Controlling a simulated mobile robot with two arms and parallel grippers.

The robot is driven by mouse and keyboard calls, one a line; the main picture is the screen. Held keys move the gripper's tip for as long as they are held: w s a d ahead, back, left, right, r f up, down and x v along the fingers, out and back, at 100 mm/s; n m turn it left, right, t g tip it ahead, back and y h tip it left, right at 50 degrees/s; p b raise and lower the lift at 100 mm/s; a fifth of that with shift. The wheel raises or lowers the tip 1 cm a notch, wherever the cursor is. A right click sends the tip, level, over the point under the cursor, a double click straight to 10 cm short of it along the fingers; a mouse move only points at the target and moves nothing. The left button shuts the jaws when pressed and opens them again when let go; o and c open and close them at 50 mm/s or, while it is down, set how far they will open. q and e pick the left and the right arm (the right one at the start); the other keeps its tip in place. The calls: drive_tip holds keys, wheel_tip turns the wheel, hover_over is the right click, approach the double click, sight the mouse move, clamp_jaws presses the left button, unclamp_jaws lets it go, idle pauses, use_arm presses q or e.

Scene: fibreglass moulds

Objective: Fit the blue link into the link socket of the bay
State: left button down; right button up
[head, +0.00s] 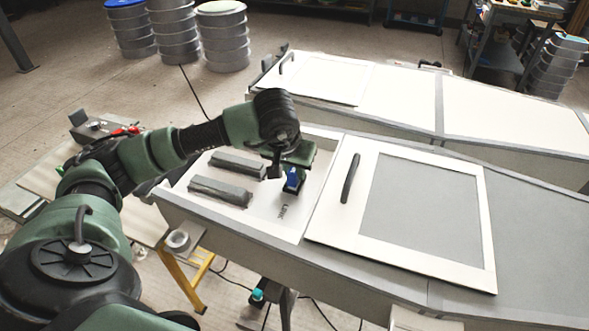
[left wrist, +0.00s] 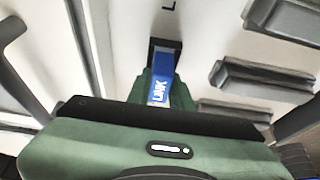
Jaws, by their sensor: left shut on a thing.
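The blue link (head: 292,180) stands in the white bay, and it shows with its white LINK lettering in the left wrist view (left wrist: 166,62). My left gripper (head: 287,172) is shut on it from above; its green fingers also show around the link in the left wrist view (left wrist: 160,92). The dark link socket (head: 291,194) is directly below the link, by the printed word Link. In the left wrist view the socket's black rim (left wrist: 153,46) surrounds the link's far end. I cannot tell how deep the link sits. My right gripper is out of view.
Two grey blocks (head: 220,191) lie in the bay (head: 258,221) to the left. A white framed lid (head: 400,257) with a dark handle (head: 350,178) lies to the right. A second white mould (head: 400,98) stands behind.

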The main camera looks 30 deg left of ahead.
use_arm(q)
drive_tip(key=shift+f+b, duration=0.35)
drive_tip(key=shift+f, duration=0.1)
drive_tip(key=c, duration=1.2)
unclamp_jaws()
drive_tip(key=b+v, duration=0.1)
drive_tip(key=v, duration=0.7)
